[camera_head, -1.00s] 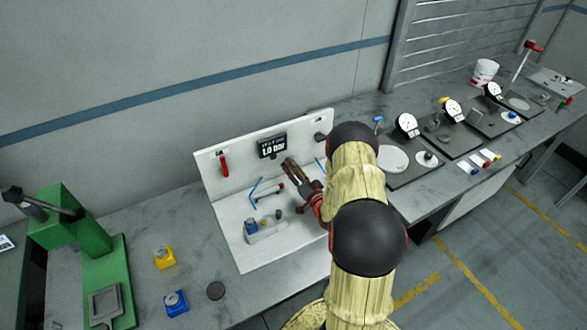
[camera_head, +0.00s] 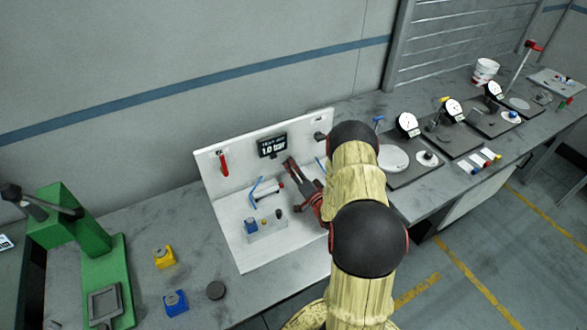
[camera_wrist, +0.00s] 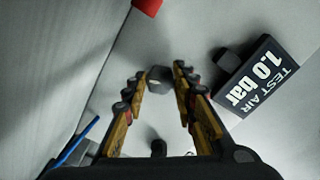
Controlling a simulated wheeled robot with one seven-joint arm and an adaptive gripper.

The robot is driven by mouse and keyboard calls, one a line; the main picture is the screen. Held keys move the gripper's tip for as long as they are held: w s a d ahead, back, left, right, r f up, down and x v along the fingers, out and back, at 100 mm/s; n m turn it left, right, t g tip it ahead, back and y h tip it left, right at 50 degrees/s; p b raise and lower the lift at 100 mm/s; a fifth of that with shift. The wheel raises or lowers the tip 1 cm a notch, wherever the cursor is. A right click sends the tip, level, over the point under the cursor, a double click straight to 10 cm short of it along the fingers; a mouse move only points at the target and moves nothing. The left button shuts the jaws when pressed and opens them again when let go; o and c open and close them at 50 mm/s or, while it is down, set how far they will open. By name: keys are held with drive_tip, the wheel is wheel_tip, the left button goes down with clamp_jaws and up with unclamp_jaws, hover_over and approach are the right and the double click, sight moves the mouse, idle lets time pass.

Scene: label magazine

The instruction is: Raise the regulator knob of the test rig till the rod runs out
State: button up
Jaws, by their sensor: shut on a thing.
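The test rig (camera_head: 222,202) is a white L-shaped stand with an upright back panel on the bench. Its dark display (camera_head: 272,146) reads 1.0 bar; the wrist view also shows it, labelled TEST AIR (camera_wrist: 258,82). My gripper (camera_head: 290,162) is at the back panel, below and right of the display. In the wrist view my fingertips (camera_wrist: 160,78) close around a dark faceted knob (camera_wrist: 159,74). The head view hides this knob behind my gripper. A small light cylinder (camera_head: 268,190) lies on the rig's base; its rod is too small to judge.
A red lever (camera_head: 223,163) hangs on the panel's left. A valve block (camera_head: 267,231) with blue and dark tops stands on the base. Blue tubing (camera_head: 254,191) runs nearby. A green press (camera_head: 70,225) stands left; dial-gauge stands (camera_head: 408,125) stand right.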

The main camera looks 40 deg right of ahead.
drive_tip(key=shift+m, duration=0.7)
drive_tip(key=o, duration=1.2)
drive_tip(key=shift+c, duration=0.2)
drive_tip(key=shift+s, duration=0.15)
drive_tip(key=v, duration=1.1)
drive_tip(key=shift+s+a, duration=0.2)
drive_tip(key=shift+s, duration=0.15)
